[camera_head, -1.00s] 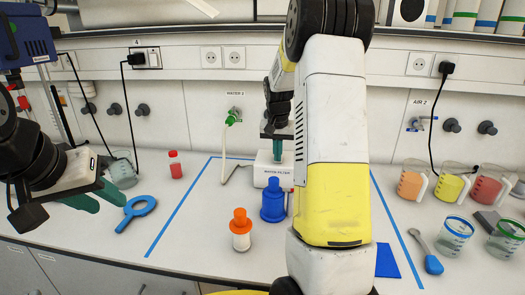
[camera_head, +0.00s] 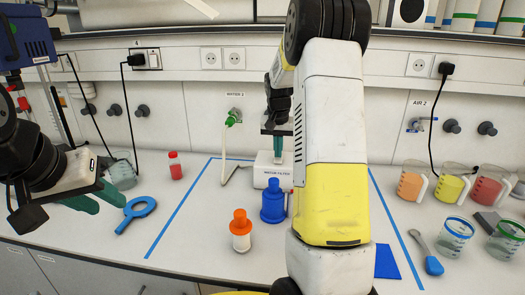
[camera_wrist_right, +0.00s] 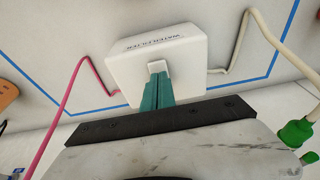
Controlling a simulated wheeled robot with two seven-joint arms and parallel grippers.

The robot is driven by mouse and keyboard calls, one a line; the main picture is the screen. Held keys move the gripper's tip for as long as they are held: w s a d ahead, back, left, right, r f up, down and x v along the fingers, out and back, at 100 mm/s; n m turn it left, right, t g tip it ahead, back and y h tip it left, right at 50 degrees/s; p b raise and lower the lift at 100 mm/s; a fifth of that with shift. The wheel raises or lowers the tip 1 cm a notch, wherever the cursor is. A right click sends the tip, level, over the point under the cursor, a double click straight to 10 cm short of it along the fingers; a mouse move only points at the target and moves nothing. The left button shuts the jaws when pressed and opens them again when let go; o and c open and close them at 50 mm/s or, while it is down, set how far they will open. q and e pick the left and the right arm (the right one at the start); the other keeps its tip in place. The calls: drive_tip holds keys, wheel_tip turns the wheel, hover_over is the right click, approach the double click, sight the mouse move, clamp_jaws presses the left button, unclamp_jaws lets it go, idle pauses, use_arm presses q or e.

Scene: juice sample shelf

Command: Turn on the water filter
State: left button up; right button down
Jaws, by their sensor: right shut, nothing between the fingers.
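The water filter (camera_head: 265,173) is a white box on the bench, partly hidden behind my right arm in the head view. In the right wrist view the filter (camera_wrist_right: 118,65) shows its label and a small white switch piece (camera_wrist_right: 156,66) on its near face. My right gripper (camera_head: 278,161) is shut and empty, pointing down at the filter. In the wrist view its green fingertips (camera_wrist_right: 156,78) are right at the switch piece; I cannot tell whether they touch. My left gripper (camera_head: 112,203) is open and empty over the bench at the left.
A blue bottle (camera_head: 273,205) and an orange-capped bottle (camera_head: 241,232) stand in front of the filter. Beakers (camera_head: 411,182) stand right. A pale hose (camera_head: 224,150) runs from the wall tap (camera_head: 233,117).

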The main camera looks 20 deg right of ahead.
sight(277, 161)
drive_tip(key=v, duration=0.4)
drive_tip(key=shift+w+r, duration=0.1)
drive_tip(key=shift+r, duration=0.3)
drive_tip(key=s+a+r, duration=0.2)
drive_tip(key=s+r, duration=0.2)
drive_tip(key=r, duration=0.3)
drive_tip(key=shift+r, duration=0.4)
drive_tip(key=shift+s, duration=0.1)
drive_tip(key=s+a+n+t+y, duration=0.1)
drive_tip(key=s+a+n, duration=0.1)
drive_tip(key=s+a, duration=0.3)
drive_tip(key=s+a+n+t+y, duration=0.1)
drive_tip(key=s+a, duration=0.3)
drive_tip(key=s, duration=0.8)
drive_tip(key=s+a+n+t+y, duration=0.1)
drive_tip(key=s+a+n, duration=0.1)
drive_tip(key=s+a, duration=0.3)
drive_tip(key=s, duration=0.3)
drive_tip(key=shift+s+a+f+n+t, duration=0.2)
drive_tip(key=shift+a+n+t, duration=0.1)
drive_tip(key=shift+n+t, duration=0.1)
